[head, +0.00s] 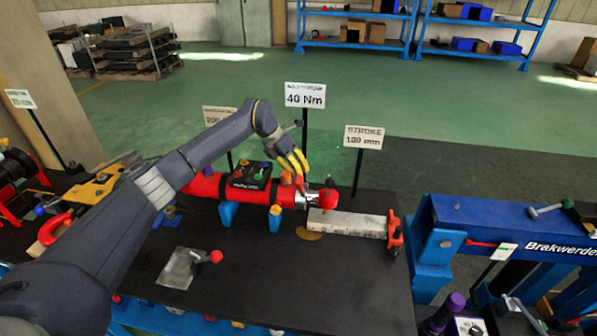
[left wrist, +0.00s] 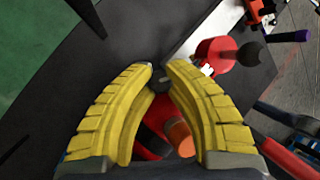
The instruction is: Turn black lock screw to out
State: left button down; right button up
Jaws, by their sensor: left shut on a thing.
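My left gripper (head: 298,164), with yellow ribbed fingers, reaches down over the right end of a red cylinder (head: 205,185) on the dark bench. In the left wrist view its fingertips (left wrist: 159,74) close around a small dark piece (left wrist: 158,82), which looks like the black lock screw. Its marking and how far it is turned cannot be read. In the head view the fingers hide the screw. An orange knob (left wrist: 180,138) shows between the fingers, below the dark piece. My right gripper is not in view.
A red ball-topped part (head: 329,182) stands right of the fingers, by a pale bar (head: 348,223). A black panel with coloured knobs (head: 251,175) sits on the cylinder. Sign posts, including a 40 Nm sign (head: 305,95), rise behind. The front of the bench (head: 300,290) is mostly clear.

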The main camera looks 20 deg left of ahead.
pick_arm(q)
jog(key=shift+r, duration=0.1)
jog(key=n+t+y, duration=0.1)
jog(key=n+y, duration=0.3)
jog(key=n, duration=0.1)
jog(key=shift+d+r+y, duration=0.1)
jog(key=shift+y, duration=0.2)
jog(key=shift+w+n+y, duration=0.1)
jog(key=shift+n+y, duration=1.3)
jog(key=shift+n, duration=0.4)
jog(key=c, duration=1.2)
grip_release()
jog(key=v, duration=1.1)
jog(key=shift+d+r, duration=0.2)
jog(key=shift+r, duration=0.15)
